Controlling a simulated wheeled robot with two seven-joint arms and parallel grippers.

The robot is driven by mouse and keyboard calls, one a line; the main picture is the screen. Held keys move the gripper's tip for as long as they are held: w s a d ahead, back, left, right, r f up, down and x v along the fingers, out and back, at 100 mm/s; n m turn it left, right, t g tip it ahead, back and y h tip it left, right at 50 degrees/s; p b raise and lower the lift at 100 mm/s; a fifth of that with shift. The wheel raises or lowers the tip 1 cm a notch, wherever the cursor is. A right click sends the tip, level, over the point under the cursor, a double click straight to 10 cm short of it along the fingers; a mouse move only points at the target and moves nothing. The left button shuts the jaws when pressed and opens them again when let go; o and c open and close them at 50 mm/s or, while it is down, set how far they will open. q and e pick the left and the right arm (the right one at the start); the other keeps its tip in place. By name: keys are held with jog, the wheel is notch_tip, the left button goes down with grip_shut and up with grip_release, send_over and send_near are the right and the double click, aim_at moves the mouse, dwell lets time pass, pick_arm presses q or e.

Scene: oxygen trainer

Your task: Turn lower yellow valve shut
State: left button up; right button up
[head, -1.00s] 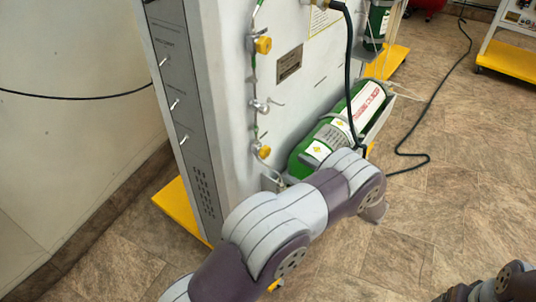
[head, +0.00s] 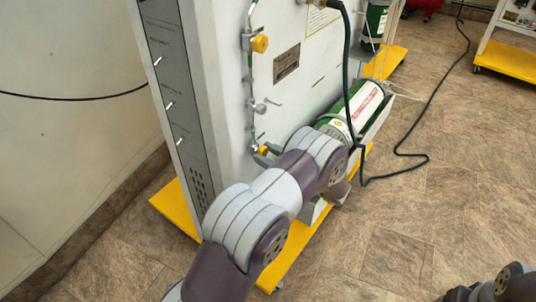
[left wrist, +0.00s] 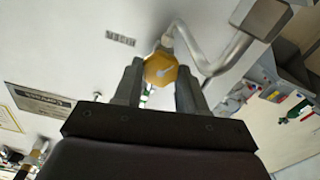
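The lower yellow valve (head: 263,150) is a small yellow knob low on the pale panel, partly hidden behind my left gripper (head: 263,155) in the head view. In the left wrist view the yellow knob (left wrist: 160,69) shows between the two dark fingers of my left gripper (left wrist: 160,80). The fingers stand apart, one on each side of the knob, very near its edges. I cannot tell whether they touch it. My right gripper is not in view; only part of my right arm shows at the lower right of the head view.
An upper yellow valve (head: 260,43) and a small middle fitting (head: 260,106) sit above on the same pipe. A green cylinder (head: 357,105) lies right of the panel, beside a black hose (head: 347,60). A yellow base (head: 300,240) juts out below.

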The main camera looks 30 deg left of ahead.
pick_arm(q)
jog(key=shift+r+m+p, duration=0.2)
jog(key=shift+m+p, duration=0.5)
jog(key=shift+p, duration=0.2)
jog(key=shift+m+p, duration=0.6)
jog(key=shift+m, duration=0.2)
jog(key=shift+w+m+p, duration=0.1)
jog(key=shift+m+p, duration=0.6)
jog(key=shift+m, duration=0.3)
jog(key=shift+f+m+p, duration=0.15)
jog(key=shift+m+p, duration=0.25)
jog(key=shift+m, duration=0.7)
jog(key=o, duration=1.1)
